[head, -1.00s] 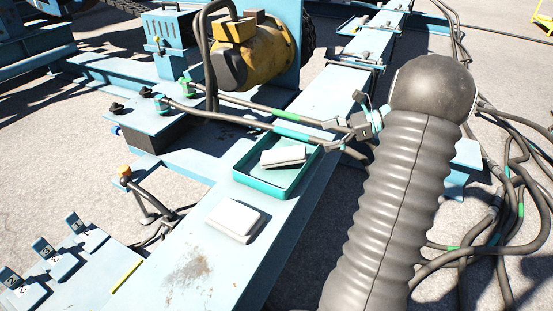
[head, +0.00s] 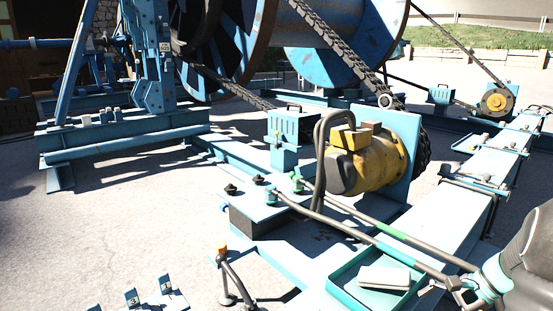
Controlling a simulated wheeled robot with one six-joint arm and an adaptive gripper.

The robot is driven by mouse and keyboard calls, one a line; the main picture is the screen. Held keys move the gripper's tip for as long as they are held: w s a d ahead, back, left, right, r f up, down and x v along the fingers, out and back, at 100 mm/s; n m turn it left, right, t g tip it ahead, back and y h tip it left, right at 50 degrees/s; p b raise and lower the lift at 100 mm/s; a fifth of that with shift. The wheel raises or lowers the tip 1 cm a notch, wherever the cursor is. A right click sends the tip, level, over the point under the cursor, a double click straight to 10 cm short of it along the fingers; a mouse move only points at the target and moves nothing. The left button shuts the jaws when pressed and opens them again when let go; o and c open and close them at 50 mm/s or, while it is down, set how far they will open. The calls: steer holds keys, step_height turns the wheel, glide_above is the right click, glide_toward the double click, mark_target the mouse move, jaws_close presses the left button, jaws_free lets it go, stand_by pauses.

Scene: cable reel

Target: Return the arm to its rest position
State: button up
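My arm enters at the right edge in a dark grey ribbed sleeve, with a teal band near its end. My gripper (head: 450,288) is at the lower right, just right of the teal tray (head: 342,287). Its fingers are small and dark against the cables, so I cannot tell if they are open or shut. I see no object clearly held in them. The tray lies on the light blue beam and holds a pale flat block (head: 384,278).
A large blue reel (head: 345,50) and a blue frame (head: 125,137) stand farther back. Grey pavement at left (head: 130,225) is open.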

steer(key=s+a+r+n+t+h, duration=0.1)
steer(key=s+a+r+n+h, duration=0.1)
steer(key=s+a+r+n, duration=0.2)
steer(key=s+a+r+n+t+h+p, duration=0.1)
steer(key=s+a+r+n, duration=0.4)
steer(key=a, duration=0.6)
steer(key=s+a+r+n+t+h, duration=0.1)
steer(key=s+a+r+n+h, duration=0.2)
steer(key=s+a+r+n, duration=0.2)
steer(key=a+n, duration=0.2)
steer(key=a, duration=0.1)
steer(key=shift+a+r+h+p, duration=0.15)
steer(key=shift+r+h+p, duration=0.2)
steer(key=shift+h, duration=0.05)
steer(key=shift+s, duration=0.1)
